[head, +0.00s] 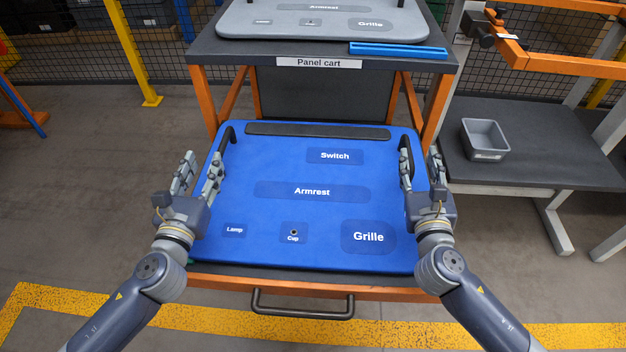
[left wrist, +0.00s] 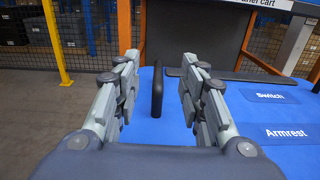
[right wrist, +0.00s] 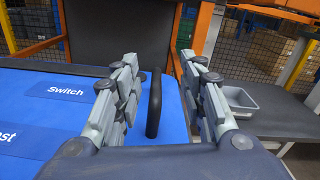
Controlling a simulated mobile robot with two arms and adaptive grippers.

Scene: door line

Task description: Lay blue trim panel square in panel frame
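The blue trim panel (head: 285,211) lies flat on the lower level of the panel cart, with Switch, Armrest, Lamp, Cup and Grille areas marked on it. A black handle stands at each side. My left gripper (head: 200,162) is open at the left handle (head: 228,136); in the left wrist view that handle (left wrist: 157,90) stands between the spread fingers, not gripped. My right gripper (head: 419,158) is open at the right handle; in the right wrist view the handle (right wrist: 154,103) stands between the fingers, clear of both. An orange frame (head: 560,62) at upper right may be the panel frame.
The cart's upper shelf (head: 230,48) carries a grey panel (head: 270,33) and a blue strip (head: 398,50). A grey bin (head: 485,140) stands on a dark bench shelf (head: 540,165) at right. The cart's front handle (head: 302,312) sticks out below. Open floor lies left.

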